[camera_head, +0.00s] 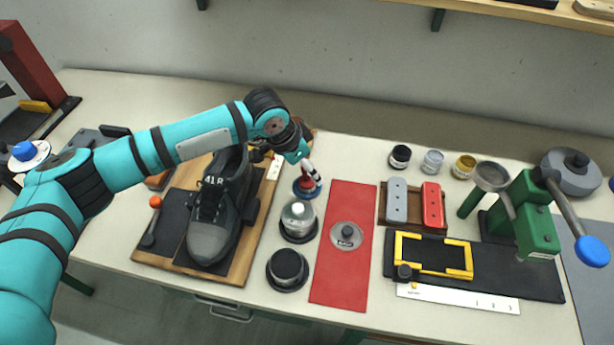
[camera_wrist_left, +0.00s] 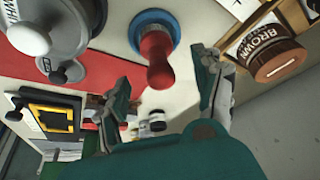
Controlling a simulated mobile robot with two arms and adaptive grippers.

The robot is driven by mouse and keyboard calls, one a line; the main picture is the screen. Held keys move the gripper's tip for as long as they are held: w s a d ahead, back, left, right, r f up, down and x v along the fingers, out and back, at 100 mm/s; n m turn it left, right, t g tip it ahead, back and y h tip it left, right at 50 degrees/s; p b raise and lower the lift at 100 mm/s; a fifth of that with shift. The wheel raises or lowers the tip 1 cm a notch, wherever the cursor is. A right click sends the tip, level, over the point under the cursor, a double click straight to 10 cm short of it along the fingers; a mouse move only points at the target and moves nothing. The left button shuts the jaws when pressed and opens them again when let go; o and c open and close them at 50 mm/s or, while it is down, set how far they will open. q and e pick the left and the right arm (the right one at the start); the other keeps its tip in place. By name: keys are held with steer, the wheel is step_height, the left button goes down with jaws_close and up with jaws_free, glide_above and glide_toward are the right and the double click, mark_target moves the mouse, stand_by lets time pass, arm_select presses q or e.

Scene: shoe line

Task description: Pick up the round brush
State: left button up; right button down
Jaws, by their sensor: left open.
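The round brush, with a red handle and a round blue base, stands on the table; in the head view its blue base (camera_head: 304,190) shows just under my left gripper (camera_head: 309,165), which partly hides it. In the left wrist view the red handle (camera_wrist_left: 155,58) points toward the camera from the blue base (camera_wrist_left: 140,22). My left gripper (camera_wrist_left: 163,82) is open there, one finger to each side of the handle's near end. I cannot tell whether a finger touches it. My right gripper is in neither view.
A jar labelled BROWN (camera_wrist_left: 275,58) is close to one finger. A shoe on a board (camera_head: 213,220) lies left; a red mat (camera_head: 344,260) right.

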arm_select(q)
steer(key=p+x, duration=0.1)
steer(key=x, duration=0.3)
steer(key=shift+a, duration=0.1)
steer(key=shift+w+f, duration=0.1)
steer(key=shift+f, duration=0.35)
steer(key=c, duration=1.4)
steer(key=shift+o, duration=0.2)
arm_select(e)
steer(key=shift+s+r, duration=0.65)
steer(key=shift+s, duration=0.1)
arm_select(q)
steer(key=shift+r, duration=0.1)
